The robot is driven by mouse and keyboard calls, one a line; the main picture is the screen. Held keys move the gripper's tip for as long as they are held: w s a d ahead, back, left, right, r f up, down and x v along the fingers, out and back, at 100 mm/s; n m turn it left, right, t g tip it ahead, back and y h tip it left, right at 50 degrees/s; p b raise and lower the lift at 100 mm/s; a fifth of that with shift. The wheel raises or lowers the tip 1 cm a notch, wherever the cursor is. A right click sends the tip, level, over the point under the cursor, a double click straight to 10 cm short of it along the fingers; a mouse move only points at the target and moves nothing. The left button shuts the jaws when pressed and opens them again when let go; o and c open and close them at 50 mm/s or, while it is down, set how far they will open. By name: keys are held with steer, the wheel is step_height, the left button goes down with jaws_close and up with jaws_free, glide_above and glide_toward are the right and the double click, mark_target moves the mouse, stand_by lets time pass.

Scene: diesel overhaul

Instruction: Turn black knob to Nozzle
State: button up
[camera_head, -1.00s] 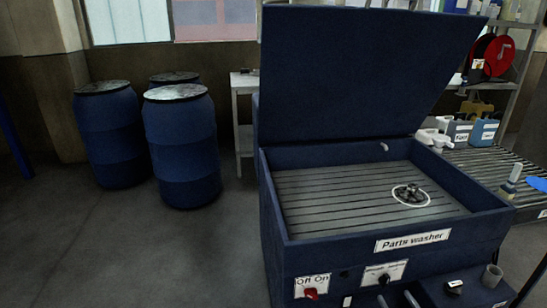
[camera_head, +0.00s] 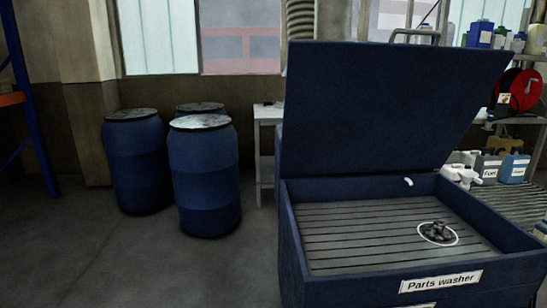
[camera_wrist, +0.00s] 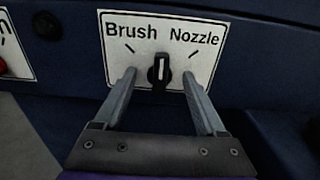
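The black knob (camera_wrist: 158,72) is in the wrist view, on a white label plate (camera_wrist: 205,60) marked "Brush" on the left and "Nozzle" on the right. The knob stands about upright, and its white pointer line points up between the two slanted marks. My gripper (camera_wrist: 159,77) is open, with one finger on each side of the knob and gaps between the fingers and the knob. How far the fingertips are from the plate is hard to tell. The parts washer (camera_head: 390,290) is in the head view with its lid up. The knob and my gripper are outside that view.
In the wrist view, a black round part (camera_wrist: 46,25) and another white plate (camera_wrist: 12,50) with a red piece are at the left. In the head view, a dark part (camera_head: 438,232) lies on the washer's slatted tray (camera_head: 350,240). Blue barrels (camera_head: 205,180) stand at the left.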

steer(key=c, duration=1)
steer(key=m+b, duration=0.1)
steer(key=m, duration=0.7)
steer(key=shift+d, duration=0.15)
steer(key=shift+c, duration=0.2)
steer(key=o, duration=1.6)
steer(key=shift+c, duration=0.2)
steer(key=s+p, duration=0.1)
steer(key=s, duration=0.6)
steer(key=shift+d, duration=0.25)
